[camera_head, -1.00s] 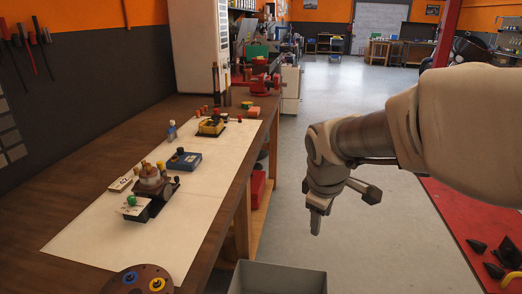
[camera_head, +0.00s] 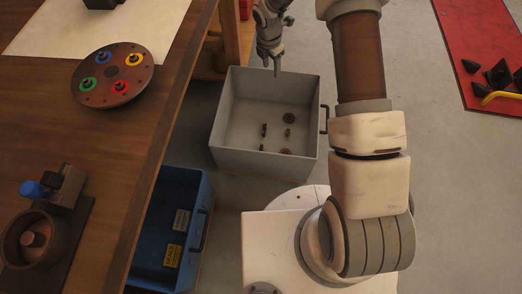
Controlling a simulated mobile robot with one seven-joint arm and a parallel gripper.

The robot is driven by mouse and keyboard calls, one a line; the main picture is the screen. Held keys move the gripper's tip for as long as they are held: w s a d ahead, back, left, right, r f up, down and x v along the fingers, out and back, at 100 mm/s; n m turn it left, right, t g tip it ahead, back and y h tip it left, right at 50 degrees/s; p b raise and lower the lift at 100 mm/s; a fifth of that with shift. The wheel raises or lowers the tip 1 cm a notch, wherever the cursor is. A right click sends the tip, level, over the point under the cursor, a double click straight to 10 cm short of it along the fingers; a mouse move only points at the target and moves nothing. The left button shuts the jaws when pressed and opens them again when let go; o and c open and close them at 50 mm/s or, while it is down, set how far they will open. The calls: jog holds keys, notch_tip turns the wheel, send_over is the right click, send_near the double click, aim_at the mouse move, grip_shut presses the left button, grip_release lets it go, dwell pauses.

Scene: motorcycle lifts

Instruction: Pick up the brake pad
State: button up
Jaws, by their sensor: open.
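My gripper (camera_head: 273,66) hangs at the top of the view, above the far edge of a grey bin (camera_head: 237,162) on the floor. It points down, with nothing visible between its fingers. Several small dark brown parts lie apart on the bin floor.
A wooden bench (camera_head: 140,200) runs along the left, bearing a round tray (camera_head: 97,96) with coloured rings and a dark fixture (camera_head: 30,238). A blue bin (camera_head: 202,230) stands below its edge. A red mat (camera_head: 455,30) with dark pieces lies at right.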

notch_tip(320, 180, down, 14)
jog(key=a+n+b, duration=0.2)
jog(key=n, duration=0.2)
jog(key=n+g+b, duration=0.2)
jog(key=n+b, duration=0.1)
jog(key=n, duration=0.1)
send_over(261, 147)
notch_tip(261, 147, down, 18)
jog(key=shift+y, duration=0.4)
jog(key=f+b, duration=0.2)
jog(key=f, duration=0.3)
jog(key=f+b, duration=0.2)
jog(key=f, duration=0.4)
jog(key=shift+s+a, duration=0.1)
jog(key=shift+a, duration=0.1)
jog(key=shift+d+f+b, duration=0.15)
jog(key=shift+f+b, duration=0.65)
jog(key=shift+f, duration=0.7)
jog(key=shift+d+f+b, duration=0.1)
jog(key=shift+f+b, duration=0.7)
jog(key=shift+f, duration=0.65)
grip_shut()
